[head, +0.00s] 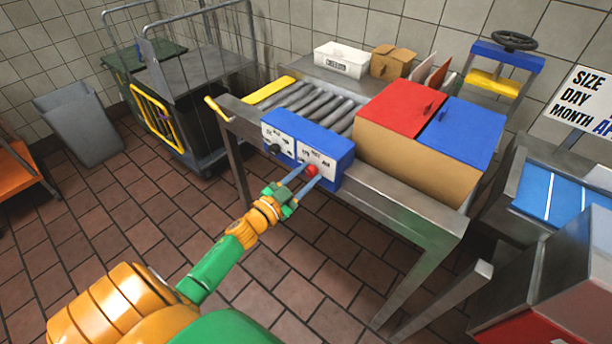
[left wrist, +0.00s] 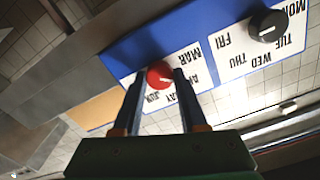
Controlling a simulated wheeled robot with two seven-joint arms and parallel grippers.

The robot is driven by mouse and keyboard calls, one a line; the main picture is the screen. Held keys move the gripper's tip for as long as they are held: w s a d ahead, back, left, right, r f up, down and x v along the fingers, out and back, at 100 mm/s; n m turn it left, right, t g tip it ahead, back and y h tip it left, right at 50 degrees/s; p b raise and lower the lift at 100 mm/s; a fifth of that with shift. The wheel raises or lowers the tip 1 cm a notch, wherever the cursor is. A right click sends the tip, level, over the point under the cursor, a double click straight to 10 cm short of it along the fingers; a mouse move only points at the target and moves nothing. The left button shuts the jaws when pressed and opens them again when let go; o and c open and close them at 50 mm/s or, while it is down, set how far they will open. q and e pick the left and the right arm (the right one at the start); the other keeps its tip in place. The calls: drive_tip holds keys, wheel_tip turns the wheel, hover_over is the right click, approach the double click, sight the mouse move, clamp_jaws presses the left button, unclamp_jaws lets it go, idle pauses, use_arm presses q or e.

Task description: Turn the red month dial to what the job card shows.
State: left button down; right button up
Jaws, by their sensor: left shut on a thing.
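The red month dial (head: 312,170) is on the front of a blue box (head: 340,158) at the bench edge. It also shows in the left wrist view (left wrist: 159,76), with a white pointer mark and month labels MAR, JUN and partly hidden ones around it, upside down. My left gripper (head: 307,174) is shut on the dial, one finger on each side. Its fingers partly hide the labels, and I cannot tell exactly which month the mark meets. The job card (head: 584,102) at the right reads SIZE, DAY, MONTH; its entries are cut off, the month's starting with a blue A.
A black day dial (head: 274,147) sits beside the red dial on the same box. Behind are a roller conveyor (head: 312,103) and bins with a red lid (head: 400,108) and a blue lid (head: 462,132). A wire cart (head: 190,85) stands left. The floor in front is clear.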

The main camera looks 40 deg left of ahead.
use_arm(q)
drive_tip(key=shift+m, duration=1.1)
drive_tip(key=shift+c, duration=2.2)
unclamp_jaws()
drive_tip(key=s, duration=0.7)
drive_tip(key=shift+a, duration=0.25)
